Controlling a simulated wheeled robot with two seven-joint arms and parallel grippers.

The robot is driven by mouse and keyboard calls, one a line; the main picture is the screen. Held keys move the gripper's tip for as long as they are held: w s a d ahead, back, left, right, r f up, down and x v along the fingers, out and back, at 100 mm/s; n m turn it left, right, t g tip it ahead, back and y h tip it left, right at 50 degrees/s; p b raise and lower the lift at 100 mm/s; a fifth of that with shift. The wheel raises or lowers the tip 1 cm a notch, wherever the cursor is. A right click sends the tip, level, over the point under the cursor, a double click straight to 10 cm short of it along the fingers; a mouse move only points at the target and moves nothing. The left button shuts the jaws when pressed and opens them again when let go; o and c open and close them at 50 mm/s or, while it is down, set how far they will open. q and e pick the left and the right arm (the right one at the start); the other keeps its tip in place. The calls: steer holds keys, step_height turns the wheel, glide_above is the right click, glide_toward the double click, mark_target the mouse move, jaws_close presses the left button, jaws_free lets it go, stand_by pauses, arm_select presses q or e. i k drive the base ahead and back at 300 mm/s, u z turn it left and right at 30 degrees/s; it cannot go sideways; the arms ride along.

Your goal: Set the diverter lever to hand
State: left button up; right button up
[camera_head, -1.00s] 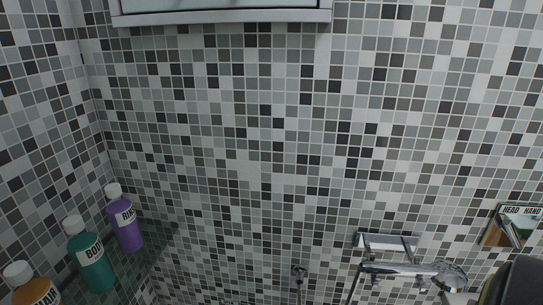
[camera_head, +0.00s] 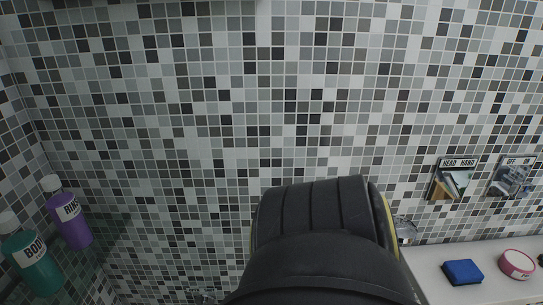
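The diverter plate (camera_head: 454,179) is on the tiled wall at the right, with the words HEAD and HAND along its top. Its grey lever (camera_head: 451,184) is small here and seems to lean up and left, towards HEAD. A large black link of my own arm fills the lower middle of the view and stands apart from the plate in the picture. Neither of my grippers shows. The hand shower is mostly hidden behind my arm link; a bit of chrome (camera_head: 404,228) shows at its right edge.
A second plate (camera_head: 512,177) marked OFF and ON is right of the diverter. A ledge (camera_head: 430,270) below holds a blue sponge (camera_head: 463,272) and a pink round tub (camera_head: 517,264). Purple (camera_head: 70,219) and teal (camera_head: 33,263) bottles stand at the left.

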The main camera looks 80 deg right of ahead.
mark_target(455, 188)
steer(key=u, duration=0.5)
steer(key=k, duration=0.4)
steer(key=z, duration=4.1)
